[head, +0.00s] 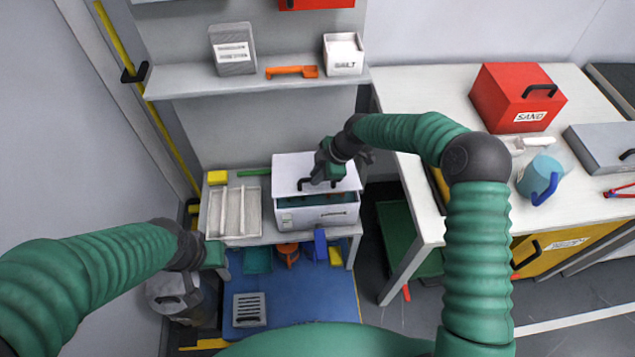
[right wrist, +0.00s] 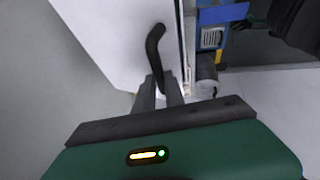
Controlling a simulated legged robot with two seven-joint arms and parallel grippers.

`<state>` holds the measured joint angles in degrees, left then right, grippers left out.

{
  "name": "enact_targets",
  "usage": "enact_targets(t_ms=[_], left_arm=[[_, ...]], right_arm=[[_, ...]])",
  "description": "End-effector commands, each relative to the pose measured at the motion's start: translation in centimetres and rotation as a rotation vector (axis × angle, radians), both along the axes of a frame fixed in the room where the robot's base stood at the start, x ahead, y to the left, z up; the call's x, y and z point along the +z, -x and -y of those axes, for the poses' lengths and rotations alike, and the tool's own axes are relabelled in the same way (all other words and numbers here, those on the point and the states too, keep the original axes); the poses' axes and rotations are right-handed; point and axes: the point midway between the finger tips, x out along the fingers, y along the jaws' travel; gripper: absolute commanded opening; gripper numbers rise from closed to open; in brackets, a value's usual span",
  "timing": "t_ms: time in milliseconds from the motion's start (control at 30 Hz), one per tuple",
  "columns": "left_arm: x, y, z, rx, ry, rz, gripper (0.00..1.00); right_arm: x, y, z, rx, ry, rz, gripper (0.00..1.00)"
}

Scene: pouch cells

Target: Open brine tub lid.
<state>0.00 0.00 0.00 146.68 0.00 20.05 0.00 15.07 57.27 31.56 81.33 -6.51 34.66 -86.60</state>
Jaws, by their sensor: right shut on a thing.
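The white brine tub (head: 300,220) stands on the low bench, with a dark handle on its front. Its white lid (head: 290,165) is raised at the front edge, and a teal strip of the inside shows below it. My right gripper (head: 318,180) is shut on the lid's black handle (head: 304,184). In the right wrist view, the fingers (right wrist: 160,92) close on the lower end of the black handle (right wrist: 154,45) on the white lid (right wrist: 110,35). My left gripper (head: 213,256) is by the bench's left front corner; its jaws are unclear.
A shelf (head: 190,83) hangs above. A worktable (head: 425,85) with a red SAND box (head: 505,105) stands at right. Several items lie under the bench on a blue mat (head: 300,300).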

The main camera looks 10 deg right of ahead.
Motion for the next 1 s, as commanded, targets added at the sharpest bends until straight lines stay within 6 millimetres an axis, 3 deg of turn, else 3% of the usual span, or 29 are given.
enact_targets(t_ms=[100,400,633,1000], left_arm=[[1.1,0.0,0.0,0.0,0.0,0.0,0.36],[2.2,0.0,0.0,0.0,0.0,0.0,0.36],[2.5,0.0,0.0,0.0,0.0,0.0,0.36],[2.5,0.0,0.0,0.0,0.0,0.0,0.36]], right_arm=[[2.1,-1.9,0.3,-0.009,0.002,0.02,0.0],[4.6,-4.5,0.4,-0.009,0.003,0.018,0.0],[5.2,-5.5,0.4,-0.008,0.005,0.017,0.0],[5.3,-5.7,0.4,-0.007,0.006,0.013,0.0]])
